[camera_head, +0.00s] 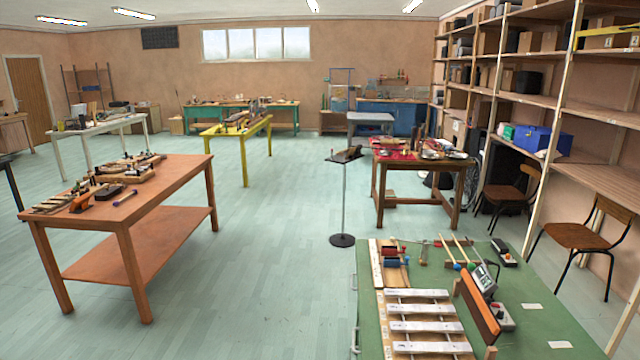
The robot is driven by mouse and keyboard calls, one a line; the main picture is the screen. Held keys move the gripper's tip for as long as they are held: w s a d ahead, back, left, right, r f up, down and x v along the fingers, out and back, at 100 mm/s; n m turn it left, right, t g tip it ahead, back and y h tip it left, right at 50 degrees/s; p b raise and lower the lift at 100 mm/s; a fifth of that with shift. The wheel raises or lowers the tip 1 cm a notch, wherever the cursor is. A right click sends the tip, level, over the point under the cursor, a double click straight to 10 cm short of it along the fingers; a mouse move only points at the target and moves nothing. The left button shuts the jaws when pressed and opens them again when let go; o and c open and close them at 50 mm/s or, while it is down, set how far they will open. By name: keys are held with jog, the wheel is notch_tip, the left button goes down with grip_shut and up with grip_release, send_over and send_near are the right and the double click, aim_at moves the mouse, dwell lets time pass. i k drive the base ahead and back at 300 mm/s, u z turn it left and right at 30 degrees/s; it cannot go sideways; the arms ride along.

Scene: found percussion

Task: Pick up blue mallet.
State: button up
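On the green-topped table (540,315) at the front right lie two mallets with pale wooden sticks. The left one, the blue mallet (449,252), has a small blue head at its near end. The other mallet (463,250) lies right beside it, with a blue-green head. Their far ends appear to rest on a small wooden block, and the heads point toward me. The exact shade of each head is hard to tell at this size. My gripper is not in view.
A metal-bar xylophone (425,325) lies in front of the mallets. A brown board (480,307) and a grey device (485,279) stand close to their right. A wooden table (150,185) is at left, with open floor (265,290) between. A thin stand (344,200) is behind.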

aim_at(457, 267)
jog(key=z, duration=0.5)
jog(key=k, duration=0.65)
jog(key=u, duration=0.2)
jog(key=i, duration=0.5)
jog(key=u, duration=0.7)
jog(key=i, duration=0.7)
jog(key=u, duration=0.5)
jog(key=i, duration=0.95)
jog(key=u, duration=0.15)
